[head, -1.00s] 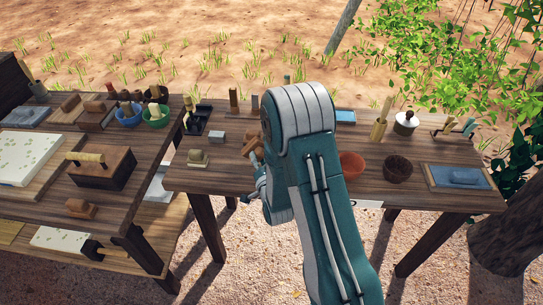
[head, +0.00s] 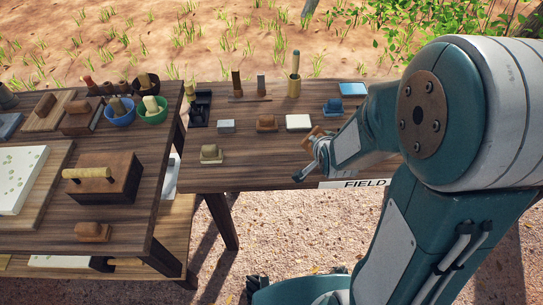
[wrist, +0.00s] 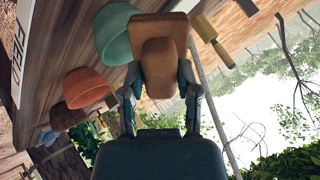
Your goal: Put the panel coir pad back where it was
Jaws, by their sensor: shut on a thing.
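My gripper (head: 312,165) is shut on a brown pad (wrist: 160,30) with a rounded grip on its back. I cannot tell for sure that this is the panel coir pad. In the wrist view my gripper (wrist: 159,85) has one finger on each side of the rounded grip. In the head view the held pad (head: 319,137) appears small, over the front right part of the field table (head: 260,178). I cannot tell how high above the top it is.
On the field table are a grey block (head: 226,126), another brown pad (head: 266,122), a white pad (head: 298,122), a blue pad (head: 333,106) and an olive block (head: 211,154). The left bench (head: 140,200) is crowded.

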